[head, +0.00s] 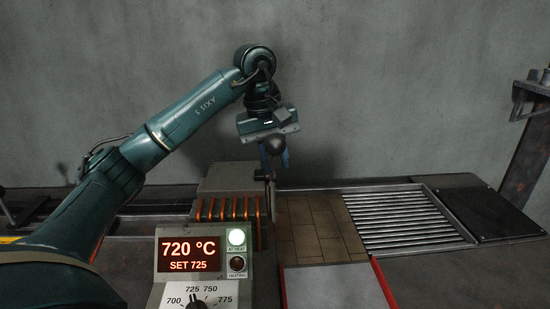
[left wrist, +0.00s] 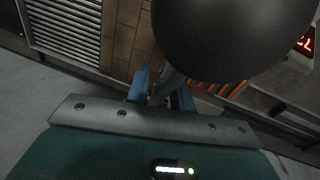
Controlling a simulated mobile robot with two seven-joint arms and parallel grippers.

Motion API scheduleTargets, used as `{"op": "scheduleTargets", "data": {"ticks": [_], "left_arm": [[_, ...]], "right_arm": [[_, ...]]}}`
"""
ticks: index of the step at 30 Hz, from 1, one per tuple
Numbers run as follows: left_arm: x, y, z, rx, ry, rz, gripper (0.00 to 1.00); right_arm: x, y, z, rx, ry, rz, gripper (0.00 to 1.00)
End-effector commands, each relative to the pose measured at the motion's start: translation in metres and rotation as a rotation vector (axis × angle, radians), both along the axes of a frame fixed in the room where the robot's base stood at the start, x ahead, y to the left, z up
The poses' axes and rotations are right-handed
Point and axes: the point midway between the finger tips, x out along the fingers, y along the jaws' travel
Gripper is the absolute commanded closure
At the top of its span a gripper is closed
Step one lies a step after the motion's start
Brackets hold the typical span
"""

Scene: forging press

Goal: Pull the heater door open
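The heater (head: 230,180) is a grey box with orange glowing bars on its front, left of centre. At its right end stands a thin upright handle (head: 271,195) topped by a dark round knob (head: 275,145). My left gripper (head: 274,160) points down over this handle, its blue fingers apart on either side. In the left wrist view the knob (left wrist: 235,35) looms large and its stem passes down between the fingers (left wrist: 163,92). I see no clear grip on the stem. The door panel itself is not clearly visible. My right gripper is out of view.
A control box (head: 205,265) in front reads 720 °C, SET 725, with a lit white lamp and a dial. Right of the heater lie brown tiles (head: 315,230), a slatted grate (head: 405,217) and a dark plate (head: 490,212). A metal post (head: 530,150) stands far right.

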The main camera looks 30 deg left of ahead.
Motion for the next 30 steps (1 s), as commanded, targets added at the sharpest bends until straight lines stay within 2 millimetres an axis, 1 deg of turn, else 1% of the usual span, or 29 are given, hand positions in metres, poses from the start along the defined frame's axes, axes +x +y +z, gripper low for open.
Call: {"op": "scheduleTargets", "data": {"ticks": [1, 8, 20, 22, 27, 30], "left_arm": [[0.000, 0.000, 0.000, 0.000, 0.000, 0.000, 0.81], [0.000, 0.000, 0.000, 0.000, 0.000, 0.001, 1.00], [0.000, 0.000, 0.001, 0.000, 0.000, 0.001, 1.00], [0.001, 0.001, 0.003, -0.004, 0.004, 0.001, 1.00], [0.008, 0.006, 0.018, -0.037, 0.050, 0.002, 1.00], [0.016, 0.011, 0.028, -0.071, 0.095, 0.004, 1.00]], "right_arm": [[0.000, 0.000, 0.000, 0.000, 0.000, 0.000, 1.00], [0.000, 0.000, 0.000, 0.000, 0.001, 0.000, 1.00], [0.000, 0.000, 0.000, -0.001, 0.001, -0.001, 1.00], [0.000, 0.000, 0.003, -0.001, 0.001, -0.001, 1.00], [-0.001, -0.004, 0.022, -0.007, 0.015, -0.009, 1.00], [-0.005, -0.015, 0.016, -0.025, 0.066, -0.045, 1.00]]}}
